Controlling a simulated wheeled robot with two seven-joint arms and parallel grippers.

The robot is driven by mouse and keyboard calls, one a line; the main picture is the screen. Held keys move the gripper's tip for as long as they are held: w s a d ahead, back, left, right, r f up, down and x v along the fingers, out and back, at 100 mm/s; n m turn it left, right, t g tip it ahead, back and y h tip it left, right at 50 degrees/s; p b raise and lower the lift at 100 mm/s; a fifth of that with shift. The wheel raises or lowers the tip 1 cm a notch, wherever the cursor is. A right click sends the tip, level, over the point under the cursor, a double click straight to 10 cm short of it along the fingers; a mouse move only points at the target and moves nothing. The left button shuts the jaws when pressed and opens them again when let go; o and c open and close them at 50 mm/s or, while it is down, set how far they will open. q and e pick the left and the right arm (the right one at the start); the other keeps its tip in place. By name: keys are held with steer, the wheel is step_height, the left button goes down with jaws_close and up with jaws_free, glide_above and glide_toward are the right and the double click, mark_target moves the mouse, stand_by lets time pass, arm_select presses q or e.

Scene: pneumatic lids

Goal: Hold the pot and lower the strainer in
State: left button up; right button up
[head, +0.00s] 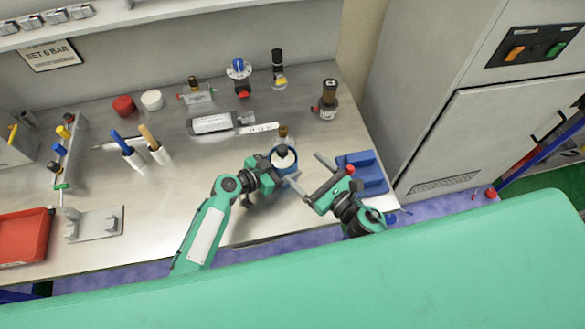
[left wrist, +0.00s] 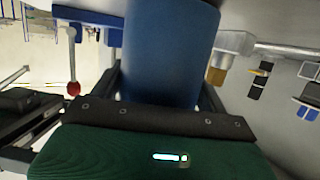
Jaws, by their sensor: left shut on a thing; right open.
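The blue pot (head: 291,168) stands at the right part of the bench. My left gripper (head: 279,168) is shut around it. In the left wrist view the pot (left wrist: 170,50) is a large blue cylinder between the fingers. A pale round piece with a dark knob (head: 282,151) shows at the pot's top; I cannot tell whether it is the strainer or how deep it sits. My right gripper (head: 312,178) is open, its fingers apart just right of the pot, with nothing seen between them.
A blue block (head: 362,172) lies right of the right gripper, near the bench edge. A red tray (head: 24,237) is at the far left.

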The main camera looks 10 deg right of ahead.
arm_select(q)
steer(key=o, duration=1)
steer(key=shift+c, duration=0.2)
steer(key=v, duration=1.2)
steer(key=shift+s+d, duration=0.1)
